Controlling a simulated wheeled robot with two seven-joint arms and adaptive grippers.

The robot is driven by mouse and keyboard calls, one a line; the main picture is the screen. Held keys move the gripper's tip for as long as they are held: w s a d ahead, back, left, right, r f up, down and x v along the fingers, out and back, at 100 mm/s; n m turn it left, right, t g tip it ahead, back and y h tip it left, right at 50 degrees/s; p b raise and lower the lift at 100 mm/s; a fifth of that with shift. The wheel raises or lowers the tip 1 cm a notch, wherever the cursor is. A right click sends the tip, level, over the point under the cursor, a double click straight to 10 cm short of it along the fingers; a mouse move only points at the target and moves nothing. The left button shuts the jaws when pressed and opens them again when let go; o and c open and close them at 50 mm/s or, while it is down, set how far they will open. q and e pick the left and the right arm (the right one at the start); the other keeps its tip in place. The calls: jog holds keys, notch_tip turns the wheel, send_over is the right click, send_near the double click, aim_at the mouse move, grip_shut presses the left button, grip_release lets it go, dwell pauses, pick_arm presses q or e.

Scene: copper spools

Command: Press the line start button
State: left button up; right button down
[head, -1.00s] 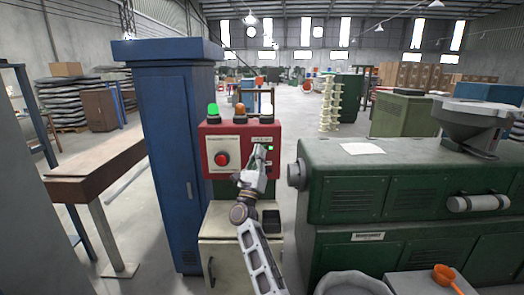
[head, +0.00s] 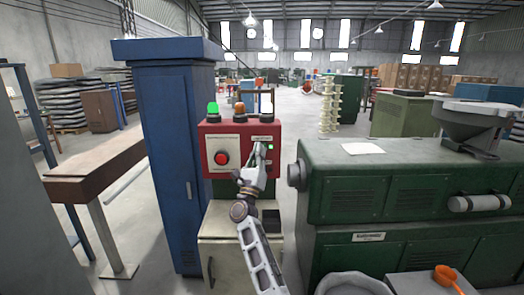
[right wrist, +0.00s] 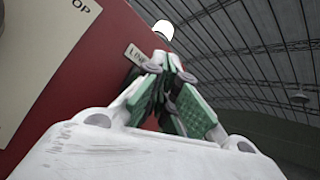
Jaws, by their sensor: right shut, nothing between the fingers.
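The red control box (head: 226,128) stands in the middle of the head view. Its left half carries a pale plate with a round red button (head: 221,158). My right gripper (head: 259,150) is shut and empty at the right half of the box face, below a small label. A small green light (head: 271,147) shows just right of the fingers. In the right wrist view the shut fingertips (right wrist: 170,66) are close to the red box face (right wrist: 95,75), over a partly covered label (right wrist: 136,54). The start button is hidden behind the fingers; contact cannot be told. My left gripper is not in view.
Green, orange and white lamps (head: 239,109) stand on the box. A blue cabinet (head: 170,150) stands close on the left and a green machine (head: 340,185) on the right. A cream cabinet (head: 222,262) is below. A brown-topped table (head: 98,170) stands farther left.

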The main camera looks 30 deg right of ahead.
jog(key=shift+w+d+b, duration=0.25)
jog(key=shift+w+b, duration=0.1)
jog(key=shift+b, duration=0.1)
dwell(1.2)
jog(key=shift+s+a, duration=0.1)
dwell(0.3)
jog(key=shift+s+a, duration=0.4)
jog(key=shift+s, duration=0.25)
jog(key=shift+s, duration=0.1)
jog(key=shift+s+a, duration=0.45)
jog(key=shift+s, duration=0.25)
jog(key=shift+s+a, duration=0.4)
jog(key=shift+s, duration=0.25)
jog(key=shift+s+a, duration=0.45)
jog(key=shift+s, duration=0.25)
